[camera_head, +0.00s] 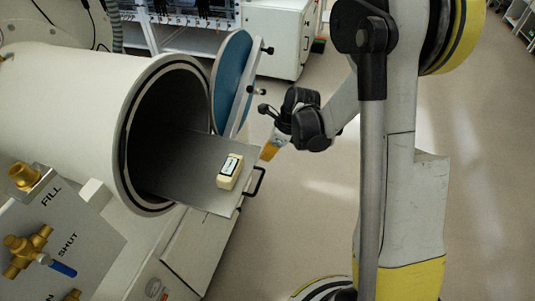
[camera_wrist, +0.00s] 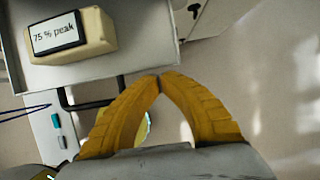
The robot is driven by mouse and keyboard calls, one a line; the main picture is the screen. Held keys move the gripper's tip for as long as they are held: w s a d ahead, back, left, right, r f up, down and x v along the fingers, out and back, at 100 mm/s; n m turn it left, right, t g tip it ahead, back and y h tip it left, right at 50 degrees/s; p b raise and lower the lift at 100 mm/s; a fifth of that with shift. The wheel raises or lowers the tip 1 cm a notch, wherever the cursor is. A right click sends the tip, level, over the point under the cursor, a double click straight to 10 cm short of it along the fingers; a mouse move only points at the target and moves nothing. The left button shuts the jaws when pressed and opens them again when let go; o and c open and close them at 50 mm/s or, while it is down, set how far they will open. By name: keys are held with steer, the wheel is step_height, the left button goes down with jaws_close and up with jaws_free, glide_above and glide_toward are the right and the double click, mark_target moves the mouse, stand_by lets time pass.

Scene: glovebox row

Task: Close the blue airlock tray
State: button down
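The airlock tray (camera_head: 196,180) is a flat grey plate sticking out of the round mouth of a white airlock cylinder (camera_head: 60,100). A black bar handle (camera_head: 260,182) is on its front edge. The round door with a blue face (camera_head: 231,85) stands swung open behind the tray. My gripper (camera_head: 267,154) is at the far front corner of the tray. In the wrist view its yellow fingers (camera_wrist: 160,80) meet at the tips, with nothing seen between them. The tray (camera_wrist: 140,52) and part of the handle (camera_wrist: 82,104) lie to the left of the fingertips; the left finger overlaps the handle's end.
A cream box labelled "75 % peak" (camera_head: 230,171) lies on the tray, near its front. Brass valves (camera_head: 28,250) and a panel marked FILL and SHUT stand at lower left. A white cabinet (camera_head: 280,38) is at the back. The floor (camera_head: 305,210) right of the tray is clear.

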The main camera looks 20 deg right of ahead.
mark_target(194, 139)
steer(key=w+a+b, duration=0.1)
steer(key=w+a, duration=0.4)
steer(key=a, duration=0.2)
steer(key=w+a+b, duration=0.1)
steer(key=w+a, duration=0.4)
steer(key=a, duration=0.2)
steer(key=w+a+b, duration=0.2)
steer(key=w+a, duration=0.3)
steer(key=a, duration=0.2)
steer(key=shift+w+a, duration=0.15)
steer(key=shift+w, duration=0.1)
